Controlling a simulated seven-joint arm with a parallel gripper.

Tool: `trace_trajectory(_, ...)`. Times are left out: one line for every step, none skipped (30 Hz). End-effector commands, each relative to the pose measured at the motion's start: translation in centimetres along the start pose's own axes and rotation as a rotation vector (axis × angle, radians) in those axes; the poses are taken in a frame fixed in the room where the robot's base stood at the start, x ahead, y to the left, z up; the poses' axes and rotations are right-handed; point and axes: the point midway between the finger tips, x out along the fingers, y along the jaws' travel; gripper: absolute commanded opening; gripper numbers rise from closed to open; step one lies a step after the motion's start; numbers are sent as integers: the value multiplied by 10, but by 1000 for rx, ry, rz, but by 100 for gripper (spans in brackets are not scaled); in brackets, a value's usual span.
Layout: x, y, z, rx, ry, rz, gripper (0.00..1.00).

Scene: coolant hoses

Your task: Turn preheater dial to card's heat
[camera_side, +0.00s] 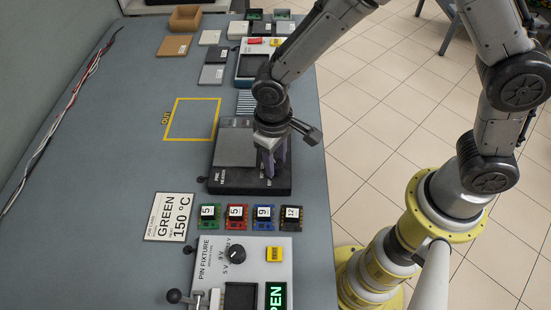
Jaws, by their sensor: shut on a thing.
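The preheater (232,179) is a dark flat box with a grey plate (236,147) on its top, lying near the right side of the table. My gripper (270,172) points down at the preheater's front right part, where its fingers are shut on the dial. The dial is hidden by the fingers, and its pointer and heat marks cannot be read. The card (170,217) lies flat on the table to the lower left of the preheater. It reads "GREEN" and "150 °C".
A row of coloured modules (237,217) with number labels lies in front of the preheater. The pin fixture (260,260) with a black knob stands nearer. A yellow "OUT" outline (166,120) is empty. Flat blocks (212,75) and an instrument (250,64) lie behind.

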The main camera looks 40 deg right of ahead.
Motion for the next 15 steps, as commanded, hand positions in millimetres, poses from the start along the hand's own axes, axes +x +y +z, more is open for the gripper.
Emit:
trace_trajectory(-2,0,-1,2,4,-2,44)
trace_trajectory(-2,0,-1,2,4,-2,50)
trace_trajectory(-2,0,-1,2,4,-1,57)
trace_trajectory(-1,0,-1,2,4,-1,62)
trace_trajectory(-1,0,-1,2,3,-1,68)
trace_trajectory(-1,0,-1,1,3,-1,71)
trace_trajectory(-1,0,-1,1,3,-1,71)
trace_trajectory(-1,0,-1,1,2,-1,71)
trace_trajectory(-1,0,-1,1,2,-1,71)
trace_trajectory(-1,0,-1,1,2,-1,71)
trace_trajectory(-1,0,-1,1,2,-1,71)
trace_trajectory(0,0,0,0,2,-1,71)
trace_trajectory(-1,0,0,0,2,-1,71)
trace_trajectory(-1,0,0,0,2,-1,71)
trace_trajectory(-2,0,-1,0,2,-1,71)
